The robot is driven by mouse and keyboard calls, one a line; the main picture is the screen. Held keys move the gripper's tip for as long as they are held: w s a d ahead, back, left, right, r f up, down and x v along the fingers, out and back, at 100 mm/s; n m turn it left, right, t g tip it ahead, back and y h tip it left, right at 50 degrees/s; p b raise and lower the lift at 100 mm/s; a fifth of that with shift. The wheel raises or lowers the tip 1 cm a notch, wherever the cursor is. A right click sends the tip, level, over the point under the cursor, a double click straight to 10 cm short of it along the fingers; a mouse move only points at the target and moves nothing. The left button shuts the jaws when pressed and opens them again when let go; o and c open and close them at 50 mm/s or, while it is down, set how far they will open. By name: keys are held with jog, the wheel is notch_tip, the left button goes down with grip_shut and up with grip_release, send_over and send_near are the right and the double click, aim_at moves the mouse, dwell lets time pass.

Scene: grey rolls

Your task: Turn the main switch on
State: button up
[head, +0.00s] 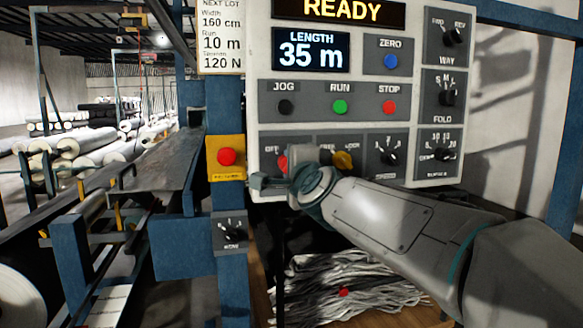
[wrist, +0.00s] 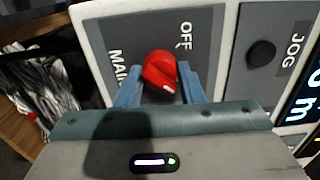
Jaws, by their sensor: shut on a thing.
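The main switch is a red knob (wrist: 160,70) on a dark plate marked MAIN and OFF in the wrist view. In the head view a bit of its red (head: 283,162) shows beside my arm, at the panel's lower left. My gripper (wrist: 159,88) is shut on the knob, with one blue finger on each side of it. In the head view my gripper (head: 274,181) is at the panel's lower left corner. The knob's white mark lies at its lower right in the wrist view, on the side away from OFF. Any ON label is hidden.
The control panel (head: 257,110) has JOG, RUN and STOP buttons above the switch and other selectors to its right. A READY display (head: 340,10) is lit. A red button on a yellow box (head: 226,157) stands close left. A pile of strips (head: 335,285) lies below.

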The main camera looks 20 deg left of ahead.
jog(key=o, duration=1)
jog(key=b+v, duration=0.3)
jog(key=v, duration=1)
jog(key=shift+s+d, duration=0.15)
jog(key=shift+s, duration=0.2)
